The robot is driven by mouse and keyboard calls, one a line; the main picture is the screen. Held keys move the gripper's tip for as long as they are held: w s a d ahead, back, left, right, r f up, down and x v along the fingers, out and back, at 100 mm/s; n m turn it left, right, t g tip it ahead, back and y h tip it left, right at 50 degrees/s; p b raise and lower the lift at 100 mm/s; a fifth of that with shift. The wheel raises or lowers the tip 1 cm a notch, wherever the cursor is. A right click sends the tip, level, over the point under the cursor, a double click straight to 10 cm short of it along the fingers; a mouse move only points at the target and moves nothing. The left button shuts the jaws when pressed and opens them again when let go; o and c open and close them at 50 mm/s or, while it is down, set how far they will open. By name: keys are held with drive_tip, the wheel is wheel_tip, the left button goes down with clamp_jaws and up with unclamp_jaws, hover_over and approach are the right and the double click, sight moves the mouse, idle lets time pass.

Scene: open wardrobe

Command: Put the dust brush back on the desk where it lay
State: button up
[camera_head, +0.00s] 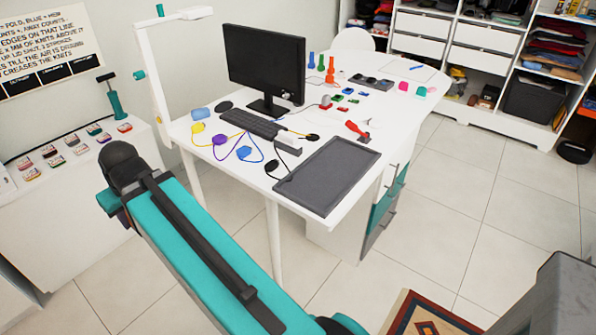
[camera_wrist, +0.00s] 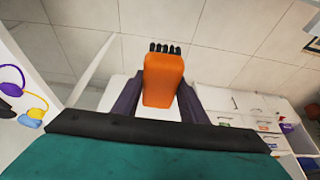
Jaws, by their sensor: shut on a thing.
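The dust brush (camera_wrist: 163,80), an orange block with a row of black bristles at its far end, is between the dark fingers of my gripper (camera_wrist: 160,92) in the wrist view. The gripper is shut on it. The white desk (camera_head: 405,112) stands in the middle of the head view, holding a monitor, a keyboard and a dark grey mat. The desk's edge also shows at the left of the wrist view (camera_wrist: 30,70), apart from the brush. I cannot make out the gripper or brush in the head view, where my arm fills the lower left.
A black monitor (camera_head: 265,66), keyboard (camera_head: 252,123), dark mat (camera_head: 328,175), coloured cords and small items crowd the desk. A white side bench (camera_head: 75,190) stands left and open shelves (camera_head: 500,70) stand behind. Tiled floor lies free to the desk's right.

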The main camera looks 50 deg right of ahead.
drive_tip(key=s+d, duration=0.7)
drive_tip(key=d, duration=0.5)
drive_tip(key=s+d, duration=0.6)
drive_tip(key=d, duration=0.7)
drive_tip(key=s+d, duration=0.7)
drive_tip(key=d, duration=0.6)
drive_tip(key=shift+s+d, duration=0.25)
drive_tip(key=shift+s, duration=0.05)
drive_tip(key=shift+s+d, duration=0.4)
drive_tip(key=shift+s, duration=0.15)
drive_tip(key=shift+d+p, duration=0.35)
drive_tip(key=shift+d, duration=0.3)
drive_tip(key=d+p, duration=0.1)
drive_tip(key=d, duration=0.3)
drive_tip(key=s+d+f+p, duration=0.1)
drive_tip(key=d+p, duration=0.1)
drive_tip(key=d, duration=0.3)
drive_tip(key=d+p, duration=0.1)
drive_tip(key=d, duration=0.4)
drive_tip(key=shift+s+d+f, duration=0.25)
drive_tip(key=shift+s, duration=0.1)
